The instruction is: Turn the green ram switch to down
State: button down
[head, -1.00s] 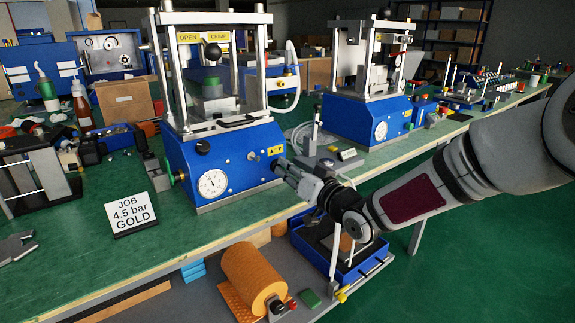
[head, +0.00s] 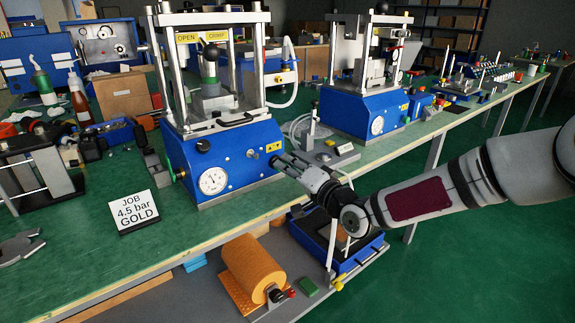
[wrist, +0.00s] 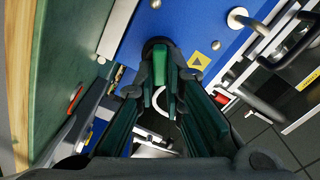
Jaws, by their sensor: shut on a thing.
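The green ram switch (wrist: 160,62) shows in the wrist view as a green handle on a dark round base on the blue press front. It lies between the fingertips of my gripper (wrist: 162,82), which is shut on it. The handle runs up and down in that picture; I cannot read any position label. In the head view my gripper (head: 278,163) reaches the right end of the nearer press's blue front (head: 232,165) and hides the switch. A yellow warning label (head: 274,146) sits just above it and also shows in the wrist view (wrist: 201,61).
The nearer press carries a pressure gauge (head: 213,181) and a black knob (head: 203,146). A JOB sign (head: 137,210) stands in front of it. A second blue press (head: 365,117) stands behind right. An orange roll (head: 254,268) and a blue tray (head: 337,250) are below the bench.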

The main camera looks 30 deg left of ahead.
dwell(0.4)
jog(key=c, duration=1.7)
grip_release()
jog(key=v, duration=1.2)
jog(key=shift+w, duration=0.1)
